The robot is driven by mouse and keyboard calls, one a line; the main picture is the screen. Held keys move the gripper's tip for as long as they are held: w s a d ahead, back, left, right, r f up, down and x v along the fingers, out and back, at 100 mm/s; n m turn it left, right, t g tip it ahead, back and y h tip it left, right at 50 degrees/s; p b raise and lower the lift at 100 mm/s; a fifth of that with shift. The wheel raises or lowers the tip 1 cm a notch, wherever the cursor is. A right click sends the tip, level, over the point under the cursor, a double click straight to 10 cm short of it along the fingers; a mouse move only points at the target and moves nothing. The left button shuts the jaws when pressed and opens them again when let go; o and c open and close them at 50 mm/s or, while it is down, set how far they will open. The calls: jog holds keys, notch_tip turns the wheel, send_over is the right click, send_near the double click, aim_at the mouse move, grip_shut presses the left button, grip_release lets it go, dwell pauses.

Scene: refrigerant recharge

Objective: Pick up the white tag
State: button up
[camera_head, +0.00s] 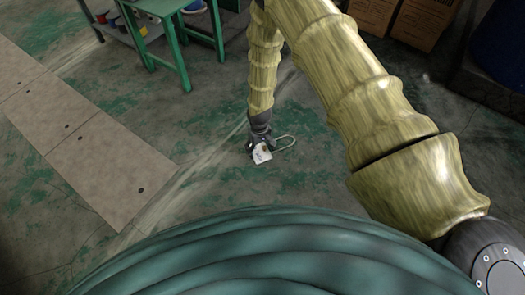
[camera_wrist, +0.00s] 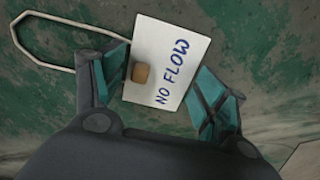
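The white tag (camera_wrist: 172,50), marked "NO FLOW", lies flat on the floor in the wrist view. A small brown block (camera_wrist: 140,73) sits on its face, and a pale wire loop (camera_wrist: 50,64) extends to the left. In the head view the tag (camera_head: 262,154) shows small at the end of my arm, with the loop to its right. My gripper (camera_wrist: 162,88) is open directly over the tag, its teal-padded fingers apart on either side of it. The left finger is close beside the brown block; I cannot tell whether they touch. My gripper (camera_head: 259,139) points down in the head view.
The floor (camera_head: 215,165) around the tag is worn green and grey and clear. Pale floor plates (camera_head: 110,165) run along the left. Cardboard boxes (camera_head: 420,20) and a dark blue drum (camera_head: 502,45) stand at upper right.

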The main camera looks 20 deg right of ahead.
grip_shut()
jog(key=shift+r, duration=0.1)
